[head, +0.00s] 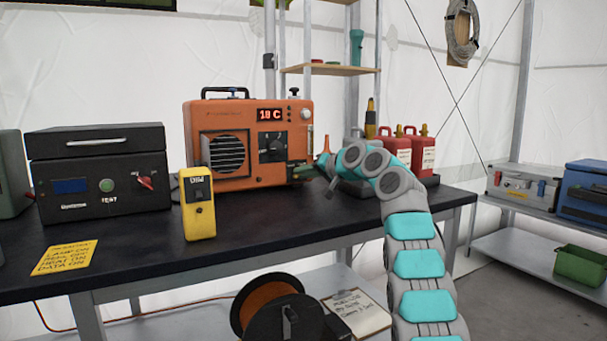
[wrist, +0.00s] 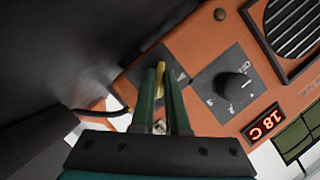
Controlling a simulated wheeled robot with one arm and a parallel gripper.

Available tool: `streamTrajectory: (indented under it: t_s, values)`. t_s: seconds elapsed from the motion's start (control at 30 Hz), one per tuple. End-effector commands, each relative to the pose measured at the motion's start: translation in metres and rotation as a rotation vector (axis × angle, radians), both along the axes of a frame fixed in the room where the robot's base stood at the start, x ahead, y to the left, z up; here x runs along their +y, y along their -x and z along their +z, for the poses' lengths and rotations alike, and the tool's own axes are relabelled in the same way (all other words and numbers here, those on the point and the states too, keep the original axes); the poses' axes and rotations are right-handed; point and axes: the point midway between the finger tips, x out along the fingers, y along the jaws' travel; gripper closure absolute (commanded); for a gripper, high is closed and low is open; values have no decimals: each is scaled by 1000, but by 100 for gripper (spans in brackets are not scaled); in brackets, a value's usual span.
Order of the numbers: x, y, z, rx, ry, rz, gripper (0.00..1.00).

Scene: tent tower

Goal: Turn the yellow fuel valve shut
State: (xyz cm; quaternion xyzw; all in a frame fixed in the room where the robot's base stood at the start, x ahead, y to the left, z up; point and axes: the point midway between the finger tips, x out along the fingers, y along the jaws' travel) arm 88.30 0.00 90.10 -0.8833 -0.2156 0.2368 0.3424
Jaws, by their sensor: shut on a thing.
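The orange heater (head: 235,180) stands on the dark bench, with a display reading 18 C and a dark knob (head: 272,148) on its front. The knob also shows in the wrist view (wrist: 232,86). The yellow fuel valve (wrist: 160,72) is at the heater's lower front corner, on a grey plate. My gripper (wrist: 161,72) has its green fingers closed around the yellow valve handle, hiding most of it. In the head view my gripper (head: 303,172) is at the heater's right front edge, and the valve is hidden there.
A yellow handheld device (head: 198,203) stands in front of the heater. A black case (head: 98,172) is at the left. Red fuel cans (head: 422,150) stand right of the heater, behind my arm. The bench front (head: 300,225) is mostly clear.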

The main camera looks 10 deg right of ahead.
Motion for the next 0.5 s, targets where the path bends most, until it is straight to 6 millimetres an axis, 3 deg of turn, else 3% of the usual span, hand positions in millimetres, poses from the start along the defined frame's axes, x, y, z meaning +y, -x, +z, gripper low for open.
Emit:
streamTrajectory:
  t_s: [0.27, 0.5]
  values:
    - [1, 0, 0, -13, 37, 1, 100]
    - [1, 0, 1, -57, 168, -1, 100]
